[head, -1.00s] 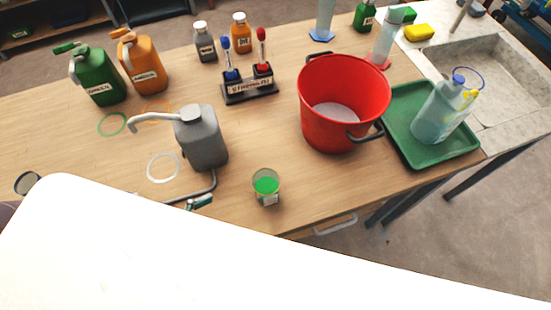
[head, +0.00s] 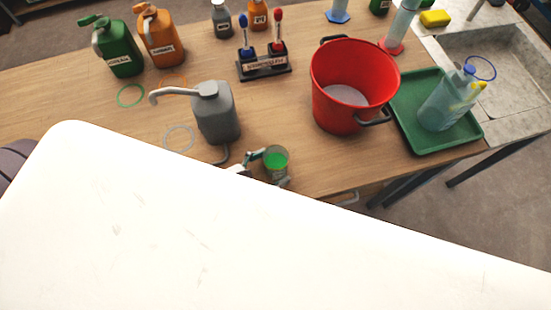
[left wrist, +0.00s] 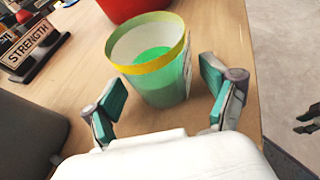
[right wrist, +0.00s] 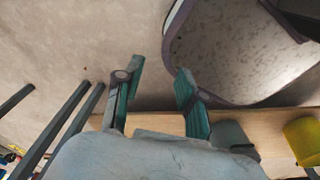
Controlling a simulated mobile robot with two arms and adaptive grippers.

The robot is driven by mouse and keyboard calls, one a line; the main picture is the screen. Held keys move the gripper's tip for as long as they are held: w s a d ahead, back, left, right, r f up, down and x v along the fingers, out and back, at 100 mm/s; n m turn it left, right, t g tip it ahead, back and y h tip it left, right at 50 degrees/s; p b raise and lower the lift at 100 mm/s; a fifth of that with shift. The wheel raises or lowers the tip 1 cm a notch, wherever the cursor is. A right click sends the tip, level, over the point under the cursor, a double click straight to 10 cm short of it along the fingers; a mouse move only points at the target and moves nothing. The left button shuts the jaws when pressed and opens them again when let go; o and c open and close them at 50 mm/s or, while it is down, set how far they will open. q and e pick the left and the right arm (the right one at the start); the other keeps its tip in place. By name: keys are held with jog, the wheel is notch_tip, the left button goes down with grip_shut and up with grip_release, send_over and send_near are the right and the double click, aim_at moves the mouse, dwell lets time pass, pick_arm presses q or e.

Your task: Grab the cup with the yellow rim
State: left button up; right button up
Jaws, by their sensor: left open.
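The cup with the yellow rim (left wrist: 150,68) is pale, stands upright and holds green liquid. In the head view the cup (head: 276,160) stands near the table's front edge. My left gripper (left wrist: 163,100) is open, with one teal finger on each side of the cup's near part; gaps show between fingers and wall. In the head view the left gripper (head: 266,170) is mostly hidden by a white arm link of mine. My right gripper (right wrist: 160,85) is open and empty in the right wrist view, away from the cup.
A grey canister (head: 214,112) with a spout stands left of the cup. A red bucket (head: 340,110) stands behind it to the right, beside a green tray (head: 432,143) with a bottle. A black pen stand (head: 263,68) and green and orange jugs (head: 160,35) stand farther back.

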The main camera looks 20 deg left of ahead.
pick_arm(q)
jog(key=shift+w+d+f, duration=0.25)
jog(key=shift+w+d, duration=0.05)
jog(key=shift+w, duration=0.2)
jog(key=shift+w+d+f, duration=0.15)
jog(key=shift+w, duration=0.1)
jog(key=shift+s, duration=0.1)
jog(key=shift+c, duration=0.5)
jog(key=c, duration=1.2)
jog(key=shift+c, duration=0.2)
pick_arm(e)
jog(key=shift+s+d, duration=0.25)
jog(key=shift+s, duration=0.35)
jog(key=shift+r, duration=0.15)
